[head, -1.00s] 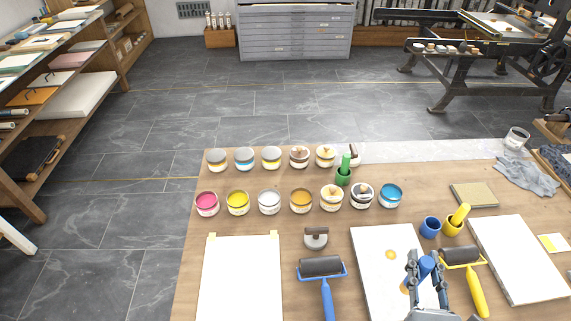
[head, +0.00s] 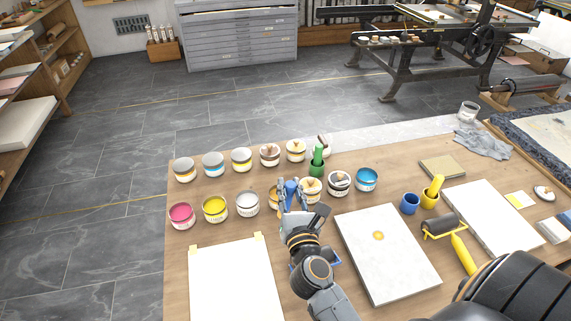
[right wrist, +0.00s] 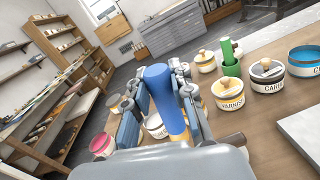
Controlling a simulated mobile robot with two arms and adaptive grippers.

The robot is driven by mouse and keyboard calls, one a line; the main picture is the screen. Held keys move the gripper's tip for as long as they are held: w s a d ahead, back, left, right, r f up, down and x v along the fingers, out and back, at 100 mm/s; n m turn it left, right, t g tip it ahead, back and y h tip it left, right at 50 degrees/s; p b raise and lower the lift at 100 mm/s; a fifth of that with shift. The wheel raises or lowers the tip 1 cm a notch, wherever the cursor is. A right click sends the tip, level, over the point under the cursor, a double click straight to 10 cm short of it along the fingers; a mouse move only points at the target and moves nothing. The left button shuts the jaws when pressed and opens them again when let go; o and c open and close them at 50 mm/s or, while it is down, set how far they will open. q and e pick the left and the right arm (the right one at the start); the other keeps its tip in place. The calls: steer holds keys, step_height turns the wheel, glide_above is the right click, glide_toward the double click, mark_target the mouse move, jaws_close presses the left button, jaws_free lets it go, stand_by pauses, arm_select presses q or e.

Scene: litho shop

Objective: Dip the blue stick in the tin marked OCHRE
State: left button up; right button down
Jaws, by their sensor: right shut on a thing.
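My right gripper (head: 291,188) is shut on the blue stick (head: 291,194), over the front row of tins. In the right wrist view the blue stick (right wrist: 160,86) stands nearly upright between the fingers. The ochre-coloured tin (head: 273,197) is mostly hidden behind the gripper; its label cannot be read. An ochre-yellow patch (right wrist: 178,134) shows just below the stick in the right wrist view. Whether the stick's lower end is above or inside the tin is hidden. My left gripper is not in view.
The white tin (head: 247,203) stands left of the gripper, the varnish tin (head: 311,190) close on its right. The green stick and pot (head: 317,163) stand behind. A blue pot (head: 409,204), yellow pot (head: 429,199) and stone slab (head: 388,262) lie to the right.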

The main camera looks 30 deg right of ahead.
steer(key=w+d+f+m+g+h+b, duration=0.1)
steer(key=w+d+m+g+h+b, duration=0.35)
steer(key=w, duration=0.65)
steer(key=shift+m+t+h, duration=0.45)
steer(key=shift+m+t, duration=0.2)
steer(key=shift+t, duration=0.2)
steer(key=shift+d+f+b, duration=0.35)
steer(key=shift+f+b, duration=0.35)
steer(key=shift+f, duration=0.35)
steer(key=shift+d+f+b, duration=0.3)
steer(key=shift+f+b, duration=0.4)
steer(key=shift+f, duration=0.35)
steer(key=shift+d+f+b, duration=0.35)
steer(key=shift+f+b, duration=0.35)
steer(key=shift+f, duration=0.35)
steer(key=shift+f+b, duration=0.7)
steer(key=shift+f, duration=0.05)
step_height(320, 180, up, 7)
steer(key=p, duration=0.6)
steer(key=shift+r, duration=0.2)
steer(key=shift+f, duration=0.1)
